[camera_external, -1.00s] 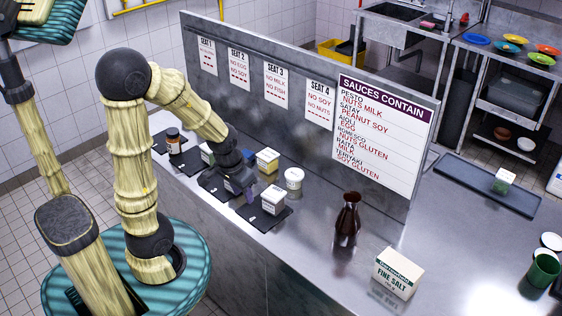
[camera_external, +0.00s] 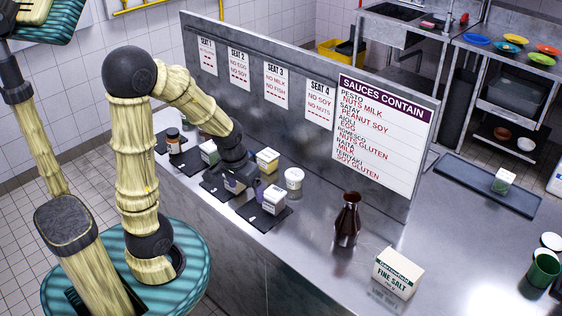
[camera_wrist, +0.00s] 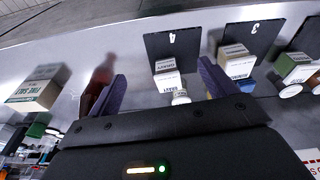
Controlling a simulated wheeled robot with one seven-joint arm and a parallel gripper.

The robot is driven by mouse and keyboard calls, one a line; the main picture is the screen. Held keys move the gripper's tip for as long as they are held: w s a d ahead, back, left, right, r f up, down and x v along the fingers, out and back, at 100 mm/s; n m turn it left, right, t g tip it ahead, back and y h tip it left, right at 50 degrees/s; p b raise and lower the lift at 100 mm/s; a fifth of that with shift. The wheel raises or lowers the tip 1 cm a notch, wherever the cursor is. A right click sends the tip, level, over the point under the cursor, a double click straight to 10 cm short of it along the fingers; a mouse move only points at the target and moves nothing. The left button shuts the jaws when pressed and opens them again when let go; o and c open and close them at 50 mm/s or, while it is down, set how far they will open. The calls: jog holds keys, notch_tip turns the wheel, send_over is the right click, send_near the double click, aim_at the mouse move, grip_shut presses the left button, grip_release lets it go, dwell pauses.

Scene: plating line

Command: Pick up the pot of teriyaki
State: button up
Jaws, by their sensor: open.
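No pot's label is readable as teriyaki, so I cannot tell which pot it is. A white carton (camera_external: 273,203) stands on the black mat marked 4 (camera_external: 261,221). In the external view a white tub (camera_external: 293,178) stands off the mats. My gripper (camera_external: 246,188) is open and empty, just left of the white carton; its purple fingers (camera_wrist: 162,72) are spread wide.
A dark bottle (camera_external: 347,220) and a salt box (camera_external: 398,273) stand to the right. The upright sign panel (camera_external: 290,120) bounds the counter's back.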

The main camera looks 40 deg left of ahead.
jog(key=w+a+r+n+g+h, duration=0.1)
jog(key=w+a+n+h, duration=0.15)
jog(key=w+n, duration=0.35)
jog(key=w+a+r+n+h+p, duration=0.1)
jog(key=w+a+n+h, duration=0.2)
jog(key=w, duration=0.6)
jog(key=w+a+r+n+g+h, duration=0.1)
jog(key=w+a+r+n, duration=0.15)
jog(key=w+n, duration=0.4)
jog(key=w+a+f+n+t+h+b, duration=0.1)
jog(key=w+a+n+h, duration=0.15)
jog(key=a, duration=0.25)
jog(key=w+a+f+n+h, duration=0.1)
jog(key=w+a+n, duration=0.15)
jog(key=a, duration=0.25)
jog(key=s+a+f+n+t+b, duration=0.1)
jog(key=a+f, duration=0.3)
jog(key=a, duration=0.5)
jog(key=s+a+f+n+t+y+b, duration=0.1)
jog(key=s+a+f+n+t+b, duration=0.1)
jog(key=a+f, duration=0.3)
jog(key=s+a+f+n+t+b, duration=0.1)
jog(key=a+f+t+b, duration=0.3)
jog(key=a, duration=0.9)
jog(key=shift+s+a+f+n, duration=0.15)
jog(key=shift+s+f+n, duration=0.2)
jog(key=shift+n, duration=0.4)
jog(key=shift+w, duration=0.1)
jog(key=shift+x, duration=0.9)
